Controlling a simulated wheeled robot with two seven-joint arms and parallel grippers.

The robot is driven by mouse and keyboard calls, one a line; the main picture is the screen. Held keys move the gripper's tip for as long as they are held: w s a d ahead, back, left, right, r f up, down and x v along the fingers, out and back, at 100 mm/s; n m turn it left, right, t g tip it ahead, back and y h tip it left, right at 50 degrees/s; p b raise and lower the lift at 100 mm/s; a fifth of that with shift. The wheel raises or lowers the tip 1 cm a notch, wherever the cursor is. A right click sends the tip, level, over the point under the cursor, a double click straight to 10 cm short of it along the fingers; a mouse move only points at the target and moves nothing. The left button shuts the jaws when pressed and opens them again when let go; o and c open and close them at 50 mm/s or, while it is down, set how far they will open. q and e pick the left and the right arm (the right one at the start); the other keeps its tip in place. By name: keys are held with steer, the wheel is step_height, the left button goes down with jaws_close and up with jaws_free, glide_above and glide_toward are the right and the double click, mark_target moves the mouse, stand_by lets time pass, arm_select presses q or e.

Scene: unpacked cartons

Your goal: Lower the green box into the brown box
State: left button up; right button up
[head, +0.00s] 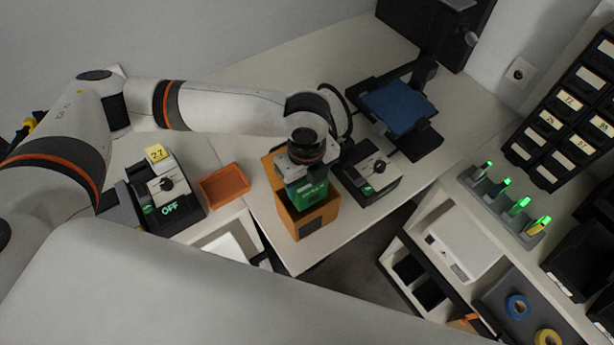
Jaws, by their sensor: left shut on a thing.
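The green box (309,194) is in the head view, near the middle, with white print on its side. My left gripper (302,172) is shut on it from above. The brown box (307,224) is an open, orange-brown carton on the table, directly below and around the green box in the picture. The green box appears over or within the brown box's opening; how deep it sits cannot be told. My gripper hides part of the brown box's far side. My right gripper is not in view.
A small orange tray (224,186) and a device marked OFF (165,196) stand to the left. A similar device (370,175) stands close on the right, before a stand with a blue plate (397,107). The table's front edge is near the brown box.

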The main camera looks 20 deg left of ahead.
arm_select(q)
steer(key=shift+f+b, duration=0.85)
steer(key=shift+f, duration=1.35)
steer(key=o, duration=1.1)
steer(key=shift+r, duration=0.1)
step_height(320, 180, up, 6)
steer(key=p, duration=0.6)
steer(key=shift+f, duration=0.2)
steer(key=shift+r, duration=2.65)
steer(key=shift+s+f, duration=0.1)
